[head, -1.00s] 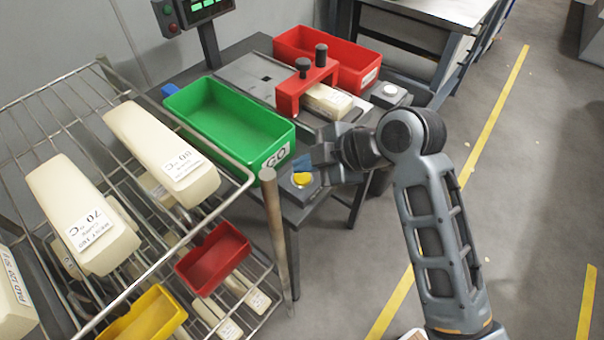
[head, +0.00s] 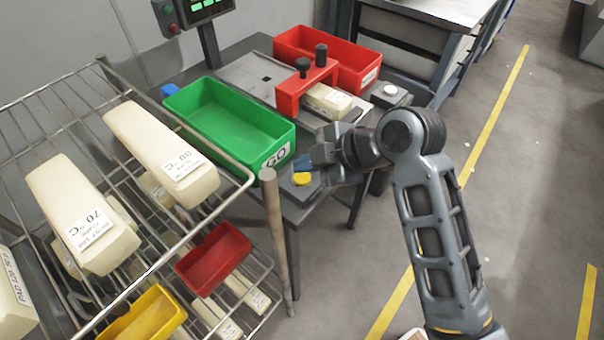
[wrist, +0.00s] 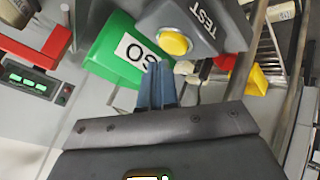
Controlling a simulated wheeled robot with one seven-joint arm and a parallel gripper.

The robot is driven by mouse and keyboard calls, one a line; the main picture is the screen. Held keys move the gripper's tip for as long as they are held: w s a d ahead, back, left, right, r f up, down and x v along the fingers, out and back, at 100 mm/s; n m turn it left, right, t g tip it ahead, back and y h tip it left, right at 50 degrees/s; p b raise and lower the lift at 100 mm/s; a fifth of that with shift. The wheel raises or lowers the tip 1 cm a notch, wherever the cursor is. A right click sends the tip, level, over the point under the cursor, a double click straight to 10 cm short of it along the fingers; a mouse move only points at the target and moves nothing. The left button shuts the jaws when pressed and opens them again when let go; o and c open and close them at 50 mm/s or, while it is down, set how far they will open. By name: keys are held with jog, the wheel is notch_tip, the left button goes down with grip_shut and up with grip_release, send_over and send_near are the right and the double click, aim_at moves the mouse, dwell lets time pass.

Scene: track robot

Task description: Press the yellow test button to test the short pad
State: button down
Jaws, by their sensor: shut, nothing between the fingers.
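The yellow test button (head: 302,179) sits on a dark box at the front edge of the bench, beside the green GO bin (head: 228,120). In the wrist view the button (wrist: 174,42) shows with the word TEST on its housing (wrist: 205,28). My gripper (head: 303,164) is shut and empty, its blue fingertips close above the button. In the wrist view the fingertips (wrist: 157,70) lie just below the button; I cannot tell if they touch it. The short pad (head: 328,100), cream with a label, lies in the red fixture (head: 306,84).
A red bin (head: 350,70) stands at the back of the bench. A white button (head: 390,90) is on a box at the right. A wire rack (head: 245,170) with cream pads and small bins stands close at left. The floor at right is clear.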

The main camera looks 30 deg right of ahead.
aim_at(306, 179)
jog(key=shift+f, duration=0.1)
jog(key=shift+f+b, duration=0.3)
jog(key=shift+f, duration=0.05)
jog(key=shift+f+b, duration=0.3)
jog(key=shift+f, duration=0.15)
dwell(0.6)
jog(key=shift+r, duration=0.1)
jog(key=shift+r+p, duration=0.75)
jog(key=shift+r, duration=0.05)
jog(key=shift+r, duration=0.1)
notch_tip(306, 179, up, 5)
jog(key=p, duration=0.4)
dwell(0.9)
